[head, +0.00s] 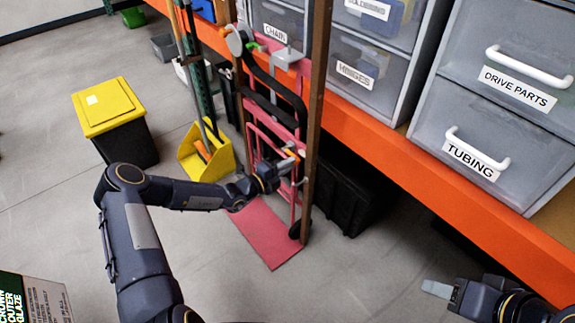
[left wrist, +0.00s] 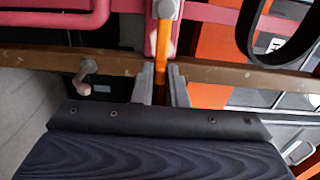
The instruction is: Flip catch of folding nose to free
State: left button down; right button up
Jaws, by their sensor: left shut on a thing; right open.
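A red hand truck (head: 252,140) stands upright between brown posts, with its flat red nose plate (head: 272,236) down on the floor. In the left wrist view, an orange catch lever (left wrist: 161,66) hangs from a grey round pivot (left wrist: 167,9) on a red bar. My left gripper (head: 291,162) is at the truck's lower frame. In the left wrist view its fingers (left wrist: 162,86) are closed around the lever's end, hiding its tip. My right gripper (head: 436,289) is open and empty at lower right, well away from the truck.
A brown post (head: 317,110) stands close beside my left gripper. A black crate (head: 343,195) sits under the orange shelf beam (head: 440,190). A yellow dustpan (head: 193,155) and yellow-lidded bin (head: 108,107) stand left.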

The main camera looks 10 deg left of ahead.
pick_arm(q)
jog(key=c, duration=1.4)
grip_release()
jog(key=shift+c, duration=0.2)
jog(key=p+v, duration=0.1)
jog(key=v, duration=0.6)
jog(key=shift+s+a, duration=0.25)
jog(key=shift+s, duration=0.1)
